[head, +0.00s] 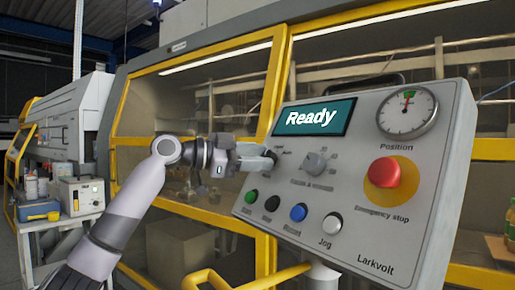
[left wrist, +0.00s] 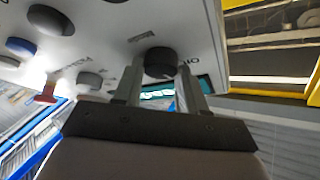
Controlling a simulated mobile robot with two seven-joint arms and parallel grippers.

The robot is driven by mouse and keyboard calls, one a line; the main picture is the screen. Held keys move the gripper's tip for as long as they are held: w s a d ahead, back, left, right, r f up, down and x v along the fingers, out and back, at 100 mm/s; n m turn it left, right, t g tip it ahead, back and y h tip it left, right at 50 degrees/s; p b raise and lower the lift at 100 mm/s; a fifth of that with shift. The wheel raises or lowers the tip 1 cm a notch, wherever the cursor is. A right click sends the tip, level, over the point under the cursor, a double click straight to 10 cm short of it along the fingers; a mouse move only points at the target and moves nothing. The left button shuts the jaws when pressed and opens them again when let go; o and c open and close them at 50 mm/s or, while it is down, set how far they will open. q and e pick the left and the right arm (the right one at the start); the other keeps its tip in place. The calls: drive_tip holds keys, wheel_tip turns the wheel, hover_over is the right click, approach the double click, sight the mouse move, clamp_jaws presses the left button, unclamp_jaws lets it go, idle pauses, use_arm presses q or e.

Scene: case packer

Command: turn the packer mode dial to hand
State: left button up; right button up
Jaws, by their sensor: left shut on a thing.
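The grey control panel (head: 352,160) shows "Ready" on its screen (head: 315,118). My left gripper (head: 268,158) is at the panel's left side, just below the screen. In the left wrist view, its two fingers (left wrist: 160,85) stand on either side of a dark round mode dial (left wrist: 160,62) and are shut on it. In the head view the gripper mostly hides this dial, with small lettering beside it. The dial's pointer cannot be made out. My right gripper is not in view.
Right of the gripper is a second grey knob (head: 315,163). Below are green (head: 251,196), black, blue (head: 298,212) and white buttons. A red emergency stop (head: 384,172) and a position gauge (head: 407,112) are at the right. Yellow-framed machine doors (head: 190,100) stand behind.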

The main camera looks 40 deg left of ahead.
use_arm(q)
drive_tip(key=shift+a+r+m+g+h+p, duration=0.1)
drive_tip(key=shift+r+m+g+h+p, duration=0.1)
drive_tip(key=shift+m+g+h+p, duration=0.5)
drive_tip(key=shift+w+f+m+g+p, duration=0.1)
drive_tip(key=shift+m+g+p, duration=0.3)
drive_tip(key=shift+m+p, duration=0.75)
drive_tip(key=shift+m+b, duration=0.35)
drive_tip(key=shift+m, duration=0.1)
drive_tip(key=o, duration=1)
drive_tip(key=shift+o, duration=0.2)
drive_tip(key=shift+a, duration=0.1)
drive_tip(key=b+v, duration=0.1)
drive_tip(key=v, duration=0.6)
drive_tip(key=shift+b, duration=0.4)
